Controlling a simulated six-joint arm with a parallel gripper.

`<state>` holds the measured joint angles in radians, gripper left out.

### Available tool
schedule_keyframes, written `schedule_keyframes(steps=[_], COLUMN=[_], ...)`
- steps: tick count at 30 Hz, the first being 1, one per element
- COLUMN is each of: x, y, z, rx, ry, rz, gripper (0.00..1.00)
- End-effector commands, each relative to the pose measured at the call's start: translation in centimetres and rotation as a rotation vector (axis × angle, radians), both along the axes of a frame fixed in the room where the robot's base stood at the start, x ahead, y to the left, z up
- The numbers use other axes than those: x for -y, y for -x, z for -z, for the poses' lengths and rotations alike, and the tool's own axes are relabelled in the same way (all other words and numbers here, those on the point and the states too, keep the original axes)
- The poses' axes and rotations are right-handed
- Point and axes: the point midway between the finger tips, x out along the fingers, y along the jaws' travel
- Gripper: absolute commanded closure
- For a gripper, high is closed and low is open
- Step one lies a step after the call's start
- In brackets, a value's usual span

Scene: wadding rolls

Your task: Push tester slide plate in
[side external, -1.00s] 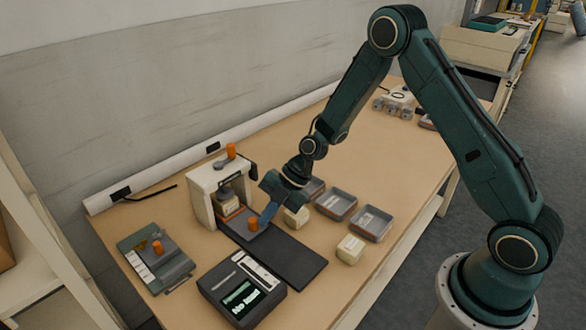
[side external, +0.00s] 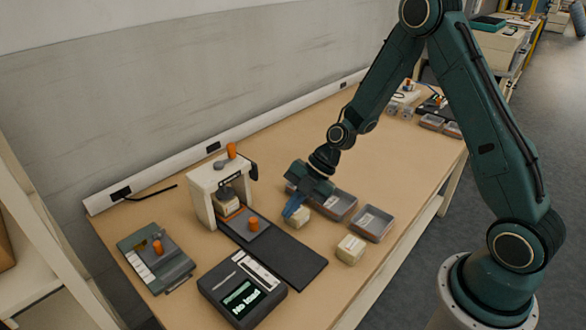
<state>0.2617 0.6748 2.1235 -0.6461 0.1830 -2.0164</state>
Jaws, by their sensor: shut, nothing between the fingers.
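The tester (side external: 205,195) is a cream frame with an orange knob (side external: 231,150) on top, at the left of the bench. Its grey slide plate (side external: 258,233) has an orange knob (side external: 253,223). The plate's rear part lies under the tester's arch, with layered pieces on it, and its front part sticks out over a dark base strip (side external: 290,258). My gripper (side external: 290,211) has blue fingers, shut and empty. It is right of the plate's knob, apart from it, and overlaps a cream block (side external: 301,218) in the picture. I cannot tell its height above that block.
A black meter (side external: 215,289) reading "No load" stands in front of the tester. A grey-green device (side external: 140,249) with an orange knob is at left. Another cream block (side external: 350,249) and grey trays (side external: 371,224) lie to the right. The bench's right half has clear room.

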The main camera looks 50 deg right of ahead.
Motion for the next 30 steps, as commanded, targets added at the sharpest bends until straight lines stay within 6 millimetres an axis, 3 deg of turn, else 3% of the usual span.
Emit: schedule_keyframes(steps=[12,25,30], x=[3.1,3.4,3.3], y=[1.4,1.7,2.2], z=[-4.5,-5.3,-6.5], rx=[0.002,-0.006,-0.035], ry=[-0.001,0.002,0.017], rz=[0.001,0.006,0.05], gripper=[1.0,1.0,1.0])
